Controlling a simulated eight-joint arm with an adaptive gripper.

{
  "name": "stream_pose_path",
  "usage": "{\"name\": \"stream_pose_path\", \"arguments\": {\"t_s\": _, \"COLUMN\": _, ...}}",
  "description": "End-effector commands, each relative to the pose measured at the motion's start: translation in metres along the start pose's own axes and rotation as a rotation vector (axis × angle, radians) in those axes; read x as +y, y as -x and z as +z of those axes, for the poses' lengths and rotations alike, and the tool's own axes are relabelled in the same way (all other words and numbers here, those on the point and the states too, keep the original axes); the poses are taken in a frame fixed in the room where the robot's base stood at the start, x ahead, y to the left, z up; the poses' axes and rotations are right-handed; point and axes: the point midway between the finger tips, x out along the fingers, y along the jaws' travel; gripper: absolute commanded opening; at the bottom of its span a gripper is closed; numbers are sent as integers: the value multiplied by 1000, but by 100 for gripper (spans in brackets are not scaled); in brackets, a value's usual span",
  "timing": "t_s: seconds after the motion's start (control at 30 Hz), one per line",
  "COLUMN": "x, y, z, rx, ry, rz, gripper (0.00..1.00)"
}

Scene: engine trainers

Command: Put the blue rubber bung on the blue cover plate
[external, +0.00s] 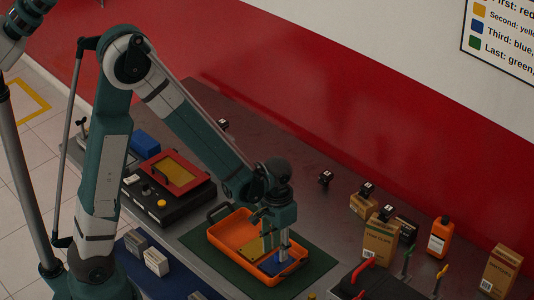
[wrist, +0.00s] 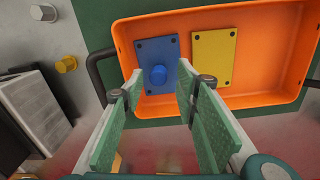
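The blue cover plate (wrist: 151,48) lies flat in an orange tray (wrist: 275,99), with dark holes near its corners. The blue rubber bung (wrist: 158,75) stands on the lower part of this plate, in from its edges. My gripper (wrist: 161,84) is open, with its green-padded fingers apart. In the wrist view, the bung shows in the gap between the fingertips, clear of both. In the external view, my gripper (external: 284,252) is low over the blue plate (external: 272,267) at the tray's near right end. The bung cannot be made out there.
A yellow cover plate (wrist: 213,57) lies beside the blue one. The tray has dark handles and sits on a green mat (external: 320,262). Boxes and an orange bottle (external: 440,237) stand to the right.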

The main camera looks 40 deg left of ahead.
Motion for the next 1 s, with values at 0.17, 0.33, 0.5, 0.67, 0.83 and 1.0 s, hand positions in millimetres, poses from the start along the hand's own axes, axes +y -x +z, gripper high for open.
{"name": "stream_pose_path", "arguments": {"t_s": 0.17, "x": 0, "y": 23, "z": 0, "rx": 0, "ry": 0, "rz": 0, "gripper": 30}}
{"name": "stream_pose_path", "arguments": {"t_s": 0.33, "x": 0, "y": 44, "z": 0, "rx": 0, "ry": 0, "rz": 0, "gripper": 30}}
{"name": "stream_pose_path", "arguments": {"t_s": 0.5, "x": 0, "y": 65, "z": 0, "rx": 0, "ry": 0, "rz": 0, "gripper": 30}}
{"name": "stream_pose_path", "arguments": {"t_s": 0.67, "x": 0, "y": 79, "z": 0, "rx": -1, "ry": 0, "rz": 0, "gripper": 30}}
{"name": "stream_pose_path", "arguments": {"t_s": 0.83, "x": 0, "y": 87, "z": 0, "rx": -1, "ry": 0, "rz": 0, "gripper": 30}}
{"name": "stream_pose_path", "arguments": {"t_s": 1.0, "x": 0, "y": 89, "z": 0, "rx": -1, "ry": 0, "rz": 0, "gripper": 30}}
